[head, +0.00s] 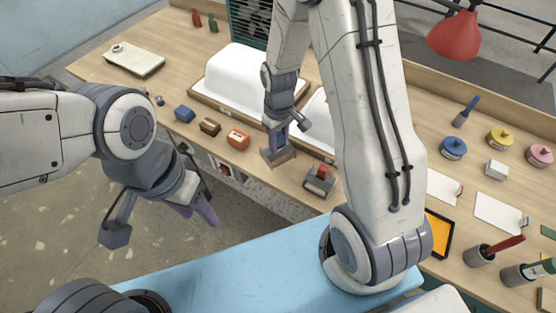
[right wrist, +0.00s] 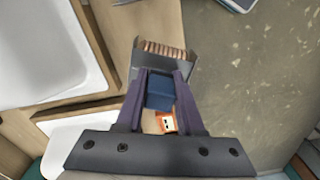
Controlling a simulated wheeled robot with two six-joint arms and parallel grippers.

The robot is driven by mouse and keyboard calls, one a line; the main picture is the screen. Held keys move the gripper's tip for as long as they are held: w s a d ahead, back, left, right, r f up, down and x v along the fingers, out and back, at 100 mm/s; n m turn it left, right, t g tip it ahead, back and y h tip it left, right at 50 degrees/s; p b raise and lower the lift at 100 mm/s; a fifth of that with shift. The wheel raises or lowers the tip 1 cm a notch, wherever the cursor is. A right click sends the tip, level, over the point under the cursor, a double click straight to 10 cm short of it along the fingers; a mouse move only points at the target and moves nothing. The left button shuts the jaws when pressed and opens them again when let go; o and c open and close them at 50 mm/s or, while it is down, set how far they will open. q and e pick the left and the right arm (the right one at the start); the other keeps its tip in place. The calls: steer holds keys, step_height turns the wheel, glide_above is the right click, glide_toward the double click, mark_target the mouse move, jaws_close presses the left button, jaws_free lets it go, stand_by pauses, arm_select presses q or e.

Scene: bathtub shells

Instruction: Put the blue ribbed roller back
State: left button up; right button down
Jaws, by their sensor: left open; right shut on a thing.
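The blue ribbed roller has a blue grip (right wrist: 160,90) and a grey head with brown ribs (right wrist: 160,58). In the head view its head (head: 278,158) is near the front of the wooden bench (head: 315,200). My right gripper (head: 284,137) points down and is shut on the blue grip; its purple fingers (right wrist: 160,98) lie on either side of it. I cannot tell whether the head touches the bench. My left gripper (head: 197,210) is open and empty, over the floor in front of the bench.
White tub shells (head: 238,78) are behind. Tins (head: 453,148), cards and cups fill the bench's right side.

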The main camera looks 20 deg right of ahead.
mark_target(279, 151)
steer(key=w+r+n+b, duration=0.1)
steer(key=n, duration=0.1)
steer(key=w+r+n, duration=0.1)
steer(key=n, duration=0.1)
steer(key=shift+w+d+r+b, duration=0.1)
steer(key=shift+d+b, duration=0.25)
steer(key=shift+d, duration=0.05)
steer(key=shift+w+d+n, duration=0.1)
steer(key=shift+n, duration=0.4)
step_height(279, 151, down, 9)
steer(key=shift+p, duration=0.7)
arm_select(q)
steer(key=shift+a+f, duration=0.2)
steer(key=shift+f, duration=0.35)
arm_select(e)
steer(key=shift+f, duration=0.2)
steer(key=shift+f, duration=0.15)
steer(key=c, duration=0.5)
jaws_free()
arm_select(q)
steer(key=shift+f, duration=0.1)
